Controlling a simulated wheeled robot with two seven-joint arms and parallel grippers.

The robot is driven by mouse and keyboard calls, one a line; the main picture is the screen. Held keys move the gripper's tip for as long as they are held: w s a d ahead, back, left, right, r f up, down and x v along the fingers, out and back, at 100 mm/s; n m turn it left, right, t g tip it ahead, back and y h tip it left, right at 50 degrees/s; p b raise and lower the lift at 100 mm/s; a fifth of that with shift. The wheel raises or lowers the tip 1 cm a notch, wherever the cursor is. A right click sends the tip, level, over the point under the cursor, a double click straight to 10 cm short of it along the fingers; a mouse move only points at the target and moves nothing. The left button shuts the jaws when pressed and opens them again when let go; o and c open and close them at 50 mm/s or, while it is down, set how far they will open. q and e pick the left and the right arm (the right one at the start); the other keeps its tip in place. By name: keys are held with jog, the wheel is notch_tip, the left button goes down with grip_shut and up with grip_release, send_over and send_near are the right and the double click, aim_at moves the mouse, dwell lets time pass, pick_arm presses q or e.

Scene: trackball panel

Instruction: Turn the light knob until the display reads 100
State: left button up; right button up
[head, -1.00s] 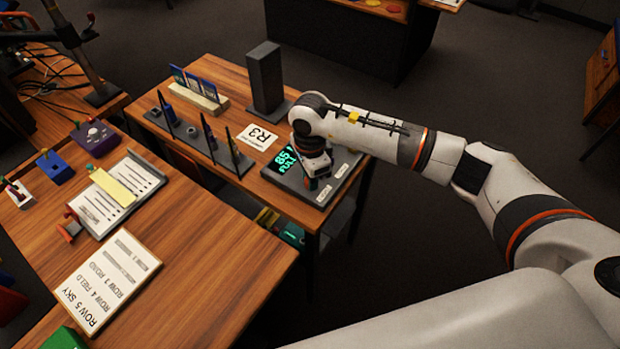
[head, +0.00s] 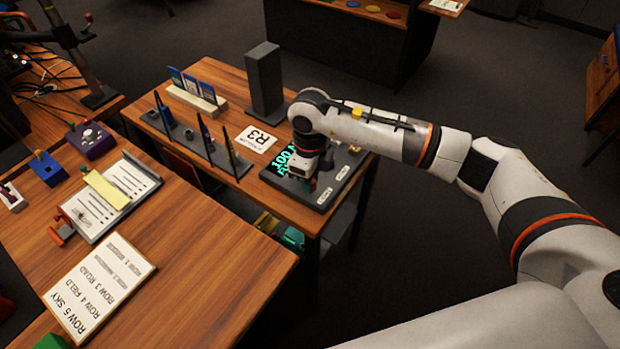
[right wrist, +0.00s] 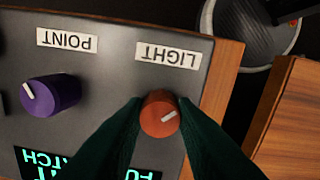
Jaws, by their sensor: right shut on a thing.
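The light knob (right wrist: 158,118) is orange-red with a white pointer line, below the LIGHT label (right wrist: 168,54), which appears upside down in the right wrist view. My right gripper (head: 310,182) is over the panel; its dark green fingers are shut on the light knob, one on each side. In the head view the knob is hidden behind the gripper. My left gripper is not in view.
A purple knob (right wrist: 52,95) under the POINT label (right wrist: 67,40) sits beside the light knob on the same panel.

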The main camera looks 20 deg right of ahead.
jog(key=shift+r+m, duration=0.1)
jog(key=shift+m, duration=0.5)
jog(key=o, duration=1)
notch_tip(320, 180, up, 12)
jog(key=b, duration=0.1)
